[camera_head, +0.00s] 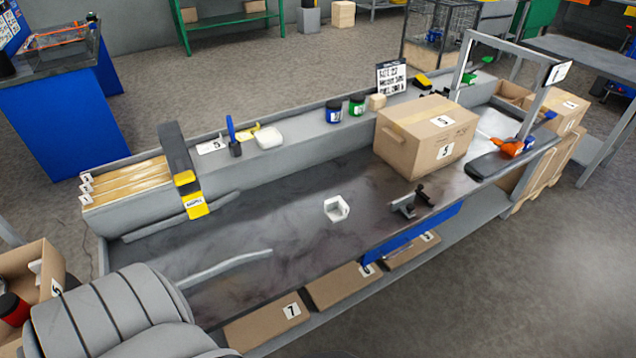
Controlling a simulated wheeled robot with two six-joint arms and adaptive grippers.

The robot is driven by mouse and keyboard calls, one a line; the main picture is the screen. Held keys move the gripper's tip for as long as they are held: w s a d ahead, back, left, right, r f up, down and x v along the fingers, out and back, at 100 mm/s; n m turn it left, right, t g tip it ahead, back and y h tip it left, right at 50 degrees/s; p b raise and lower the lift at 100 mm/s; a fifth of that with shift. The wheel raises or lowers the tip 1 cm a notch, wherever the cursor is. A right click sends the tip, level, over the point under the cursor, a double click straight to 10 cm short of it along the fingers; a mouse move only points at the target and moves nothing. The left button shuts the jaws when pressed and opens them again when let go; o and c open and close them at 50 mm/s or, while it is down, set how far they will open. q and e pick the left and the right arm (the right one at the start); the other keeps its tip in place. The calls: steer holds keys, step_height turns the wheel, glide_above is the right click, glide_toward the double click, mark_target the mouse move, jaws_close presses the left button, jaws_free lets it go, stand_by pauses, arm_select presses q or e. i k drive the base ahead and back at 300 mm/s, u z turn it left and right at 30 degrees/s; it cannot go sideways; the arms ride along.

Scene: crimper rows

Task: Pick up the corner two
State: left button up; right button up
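A small white corner-shaped piece (336,208) lies on the dark grey bench top (285,225) near its middle. It has an open hollow side, and no number can be read on it. No other piece of this shape is clearly visible. Neither of my grippers shows in the head view. Nothing touches the white piece.
A large cardboard box (426,135) stands right of the white piece. A grey bracket (403,205) and a small black fixture (424,194) sit at the front edge. A yellow-and-grey upright (182,170) stands left. Bench top around the piece is clear.

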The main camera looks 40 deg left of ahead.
mark_target(335, 209)
steer(key=u, duration=0.8)
steer(key=i, duration=0.75)
steer(key=u, duration=0.9)
